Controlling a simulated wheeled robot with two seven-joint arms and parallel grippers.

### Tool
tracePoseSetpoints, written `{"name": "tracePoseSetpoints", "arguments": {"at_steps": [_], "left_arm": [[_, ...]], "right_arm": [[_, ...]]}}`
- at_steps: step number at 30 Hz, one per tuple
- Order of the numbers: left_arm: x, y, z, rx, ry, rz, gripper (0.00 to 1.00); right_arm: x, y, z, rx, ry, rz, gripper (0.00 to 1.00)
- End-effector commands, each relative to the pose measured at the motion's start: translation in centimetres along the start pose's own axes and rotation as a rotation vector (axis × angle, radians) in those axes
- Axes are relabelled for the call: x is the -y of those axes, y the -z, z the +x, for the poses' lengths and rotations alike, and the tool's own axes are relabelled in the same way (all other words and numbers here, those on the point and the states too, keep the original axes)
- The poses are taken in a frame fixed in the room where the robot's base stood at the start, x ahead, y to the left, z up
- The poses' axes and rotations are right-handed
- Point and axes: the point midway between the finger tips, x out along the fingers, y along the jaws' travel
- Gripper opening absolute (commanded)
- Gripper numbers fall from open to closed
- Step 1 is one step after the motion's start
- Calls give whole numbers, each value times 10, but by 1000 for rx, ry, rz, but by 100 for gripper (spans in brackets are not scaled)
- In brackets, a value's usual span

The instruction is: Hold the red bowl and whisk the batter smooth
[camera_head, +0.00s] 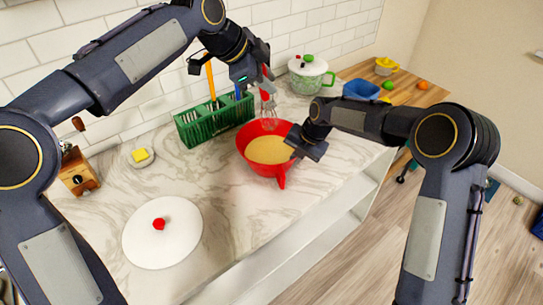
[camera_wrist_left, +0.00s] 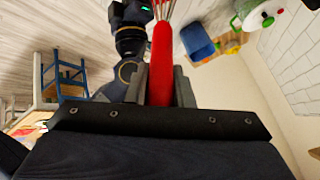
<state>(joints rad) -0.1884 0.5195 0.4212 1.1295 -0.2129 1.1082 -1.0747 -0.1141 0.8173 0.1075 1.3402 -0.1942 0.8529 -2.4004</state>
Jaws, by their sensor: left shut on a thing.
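The red bowl (camera_head: 282,170) stands upright on the marble counter with smooth-looking tan batter (camera_head: 268,150) in it. My left gripper (camera_head: 264,78) is shut on the red handle of the whisk (camera_head: 268,108), above the bowl's far side. The whisk's wires point down; their tips are near the far rim, and I cannot tell whether they touch the batter. In the left wrist view the red whisk handle (camera_wrist_left: 161,65) sits between the fingers. My right gripper (camera_head: 293,150) is at the bowl's right rim; its fingers are too hidden to tell their state.
A green rack (camera_head: 203,124) with utensils stands behind and left of the bowl. A white lid (camera_head: 162,240) lies front left, and a butter dish (camera_head: 141,158) is at left. A white pot (camera_head: 308,76) and blue container (camera_head: 361,90) stand behind right. The counter's front edge is close.

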Motion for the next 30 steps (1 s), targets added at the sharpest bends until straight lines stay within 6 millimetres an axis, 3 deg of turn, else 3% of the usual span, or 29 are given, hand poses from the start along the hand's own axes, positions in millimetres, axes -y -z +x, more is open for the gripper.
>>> {"name": "tracePoseSetpoints", "arguments": {"at_steps": [8, 15, 24, 30], "left_arm": [[0, 0, 0, -1, 1, 0, 0], [0, 0, 0, -1, 1, 0, 0], [0, 0, 0, -1, 1, 0, 0], [0, 0, 0, -1, 1, 0, 0]], "right_arm": [[0, -1, 0, 2, 0, 0, 0], [0, 0, 0, 1, 0, 0, 28], [0, 0, -3, 1, -1, 0, 28], [-1, -1, -33, 5, -4, 1, 28]]}}
